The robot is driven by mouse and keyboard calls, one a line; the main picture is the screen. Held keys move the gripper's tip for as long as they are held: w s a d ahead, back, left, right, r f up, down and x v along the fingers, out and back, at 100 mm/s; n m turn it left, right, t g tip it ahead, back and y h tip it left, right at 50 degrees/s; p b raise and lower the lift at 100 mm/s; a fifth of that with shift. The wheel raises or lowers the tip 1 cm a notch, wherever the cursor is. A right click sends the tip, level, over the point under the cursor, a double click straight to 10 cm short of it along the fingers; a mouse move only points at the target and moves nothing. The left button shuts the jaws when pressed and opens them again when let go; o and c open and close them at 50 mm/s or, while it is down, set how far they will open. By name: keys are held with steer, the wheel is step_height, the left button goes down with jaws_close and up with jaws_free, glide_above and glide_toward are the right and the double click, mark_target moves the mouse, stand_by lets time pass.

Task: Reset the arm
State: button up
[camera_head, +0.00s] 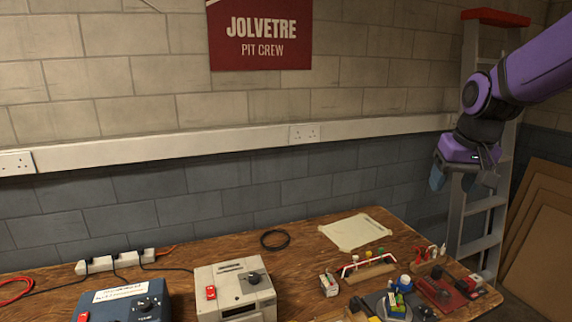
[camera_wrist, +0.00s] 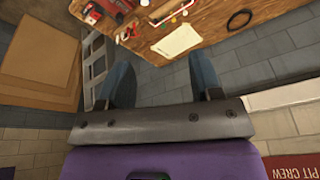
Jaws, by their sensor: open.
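My purple arm reaches in from the upper right in the head view. My gripper (camera_head: 453,180) hangs high beyond the right end of the workbench, in front of the ladder. In the wrist view, my gripper (camera_wrist: 162,72) shows two blue-grey fingers set wide apart, with nothing between them. The wooden workbench (camera_head: 212,252) is below and to the left of the gripper in the head view. It also shows at the top of the wrist view (camera_wrist: 215,18).
A ladder (camera_head: 474,122) and leaning brown boards (camera_head: 540,235) stand at the right. The bench holds a blue charger (camera_head: 115,308), a grey charger (camera_head: 235,292), a power strip (camera_head: 115,262), a black ring (camera_head: 275,240), a paper sheet (camera_head: 355,232) and several small items at its right end.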

steer(key=s+a+r+t, duration=0.1)
steer(key=s, duration=0.9)
steer(key=s+a+r+n+t, duration=0.1)
steer(key=s+r, duration=0.1)
steer(key=s, duration=0.9)
steer(key=shift+s+a, duration=0.3)
steer(key=shift+a, duration=0.05)
